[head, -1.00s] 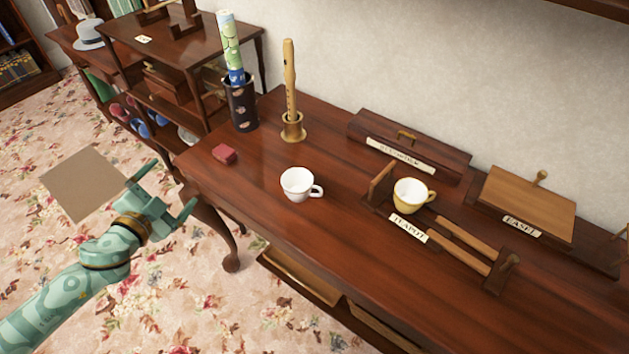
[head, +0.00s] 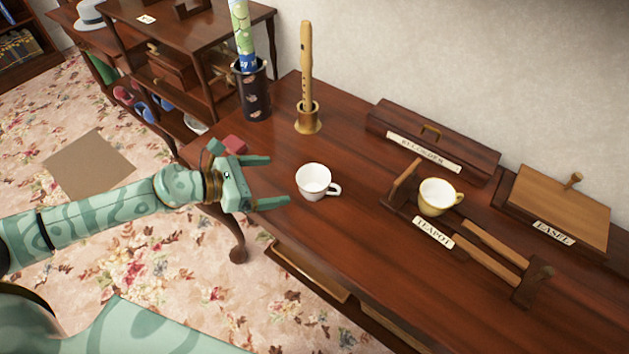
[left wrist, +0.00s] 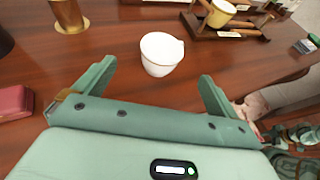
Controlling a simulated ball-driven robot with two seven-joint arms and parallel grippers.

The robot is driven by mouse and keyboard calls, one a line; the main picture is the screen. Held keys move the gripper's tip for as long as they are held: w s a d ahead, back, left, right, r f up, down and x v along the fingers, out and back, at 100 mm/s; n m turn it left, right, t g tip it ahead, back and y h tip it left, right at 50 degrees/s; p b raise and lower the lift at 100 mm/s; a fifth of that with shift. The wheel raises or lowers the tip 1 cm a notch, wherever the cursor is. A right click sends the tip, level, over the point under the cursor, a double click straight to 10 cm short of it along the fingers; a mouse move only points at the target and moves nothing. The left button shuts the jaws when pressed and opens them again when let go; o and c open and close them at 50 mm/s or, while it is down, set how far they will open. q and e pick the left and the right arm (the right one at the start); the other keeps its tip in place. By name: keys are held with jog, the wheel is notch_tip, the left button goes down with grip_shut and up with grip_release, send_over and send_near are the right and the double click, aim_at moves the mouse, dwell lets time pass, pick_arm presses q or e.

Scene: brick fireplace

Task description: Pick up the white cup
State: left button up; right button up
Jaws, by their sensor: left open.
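The white cup (head: 314,182) stands upright on the dark wooden table (head: 330,240), its handle toward the right. My left gripper (head: 280,181) is open and empty, just left of the cup, with its fingers pointing toward it. In the left wrist view the cup (left wrist: 161,52) is ahead of the gap between the two spread fingers (left wrist: 152,88), with bare table between. The cup is not touched.
A yellow cup (head: 437,197) sits in the wooden rack labelled TEAPOT right of the white cup. A recorder (head: 306,65) stands in a holder behind. A red block (head: 234,144) lies behind my left gripper. A dark patterned pot (head: 253,92) stands at the table's back left.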

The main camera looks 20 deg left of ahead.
aim_at(315, 176)
pick_arm(q)
jog(key=x, duration=0.5)
jog(key=shift+w+d, duration=0.15)
jog(key=shift+d, duration=0.1)
jog(key=shift+w+d+f, duration=0.25)
jog(key=shift+w+d, duration=0.1)
jog(key=shift+d, duration=0.05)
jog(key=x, duration=0.5)
jog(key=shift+s+d, duration=0.1)
jog(key=shift+d, duration=0.05)
pick_arm(e)
jog(key=shift+a, duration=0.3)
pick_arm(q)
jog(key=c, duration=1.1)
pick_arm(e)
jog(key=shift+d, duration=0.1)
pick_arm(q)
jog(key=shift+r, duration=0.2)
